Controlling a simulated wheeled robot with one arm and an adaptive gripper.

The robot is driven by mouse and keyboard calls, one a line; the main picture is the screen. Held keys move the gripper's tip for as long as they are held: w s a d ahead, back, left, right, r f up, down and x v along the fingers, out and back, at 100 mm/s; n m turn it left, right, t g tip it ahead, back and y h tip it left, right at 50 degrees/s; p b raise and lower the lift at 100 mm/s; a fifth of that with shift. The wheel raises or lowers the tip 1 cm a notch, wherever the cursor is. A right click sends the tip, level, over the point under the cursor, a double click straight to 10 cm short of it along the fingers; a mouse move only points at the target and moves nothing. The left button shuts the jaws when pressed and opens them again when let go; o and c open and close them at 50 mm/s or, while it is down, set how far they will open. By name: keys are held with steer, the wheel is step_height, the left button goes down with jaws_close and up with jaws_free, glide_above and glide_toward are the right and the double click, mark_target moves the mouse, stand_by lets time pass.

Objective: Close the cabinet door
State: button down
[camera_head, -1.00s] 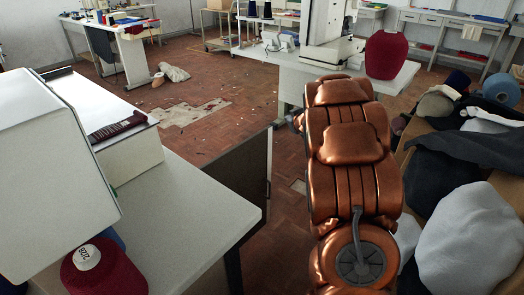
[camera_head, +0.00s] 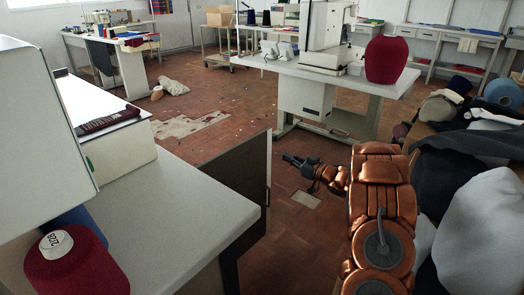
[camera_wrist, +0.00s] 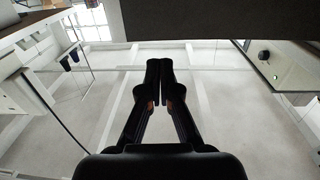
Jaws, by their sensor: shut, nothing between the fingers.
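The cabinet door (camera_head: 232,185) is a dark panel with a pale upright edge. It stands open, sticking out from beside the white-topped table at left. My gripper (camera_head: 288,158) is to the right of the door's free edge in the head view, pointing left, with a small gap of floor showing between them in the picture. In the wrist view my gripper (camera_wrist: 160,68) has its two black fingers together and empty. A dark flat panel, seemingly the door (camera_wrist: 225,18), crosses the top of that view. The cabinet's inside is hidden.
The white tabletop (camera_head: 190,220) at left carries a large white machine body (camera_head: 40,110) and a dark red yarn cone (camera_head: 75,270). A sewing table (camera_head: 375,85) stands beyond my arm. Cloth heaps (camera_head: 480,220) lie at right. Tiled floor (camera_head: 240,115) behind the door is mostly open.

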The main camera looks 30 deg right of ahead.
mark_target(256, 142)
steer(key=b+x, duration=0.2)
steer(key=x, duration=1.2)
steer(key=shift+b, duration=0.3)
steer(key=shift+a, duration=0.1)
steer(key=shift+w+a+r+p, duration=0.1)
steer(key=shift+w+p, duration=0.5)
steer(key=a+p+x, duration=0.2)
steer(key=p+x, duration=0.1)
steer(key=x, duration=0.6)
steer(key=s+a+p+x, duration=0.1)
steer(key=a+p+x, duration=0.1)
steer(key=x, duration=0.7)
steer(key=shift+w+p, duration=0.2)
steer(key=shift+p, duration=0.7)
